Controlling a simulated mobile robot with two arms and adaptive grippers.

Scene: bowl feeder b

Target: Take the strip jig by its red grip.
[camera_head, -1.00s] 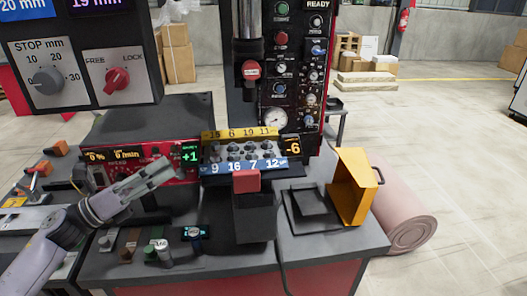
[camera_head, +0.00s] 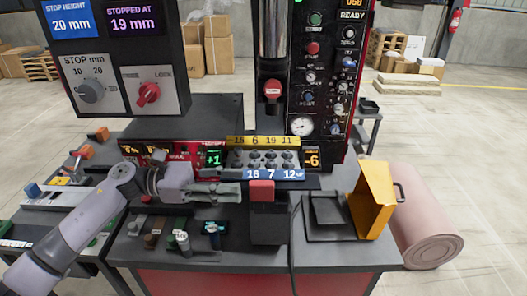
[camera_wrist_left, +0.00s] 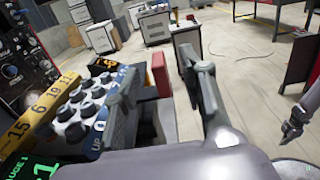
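The strip jig has a yellow numbered strip (camera_head: 263,141) at the back, a blue numbered strip (camera_head: 262,175) in front, and dark round knobs between. Its red grip (camera_head: 261,191) stands at the front, above a dark block. My left gripper (camera_head: 238,194) points right, just left of the red grip in the head view. In the left wrist view, its two fingers (camera_wrist_left: 165,83) are apart, and the red grip (camera_wrist_left: 160,75) shows between them, past the tips. I cannot tell whether a finger touches it. A grey shape at the right edge looks like my right gripper (camera_wrist_left: 293,125).
A yellow guard (camera_head: 372,200) and dark tray (camera_head: 327,212) are to the right. A control box (camera_head: 115,60) hangs upper left.

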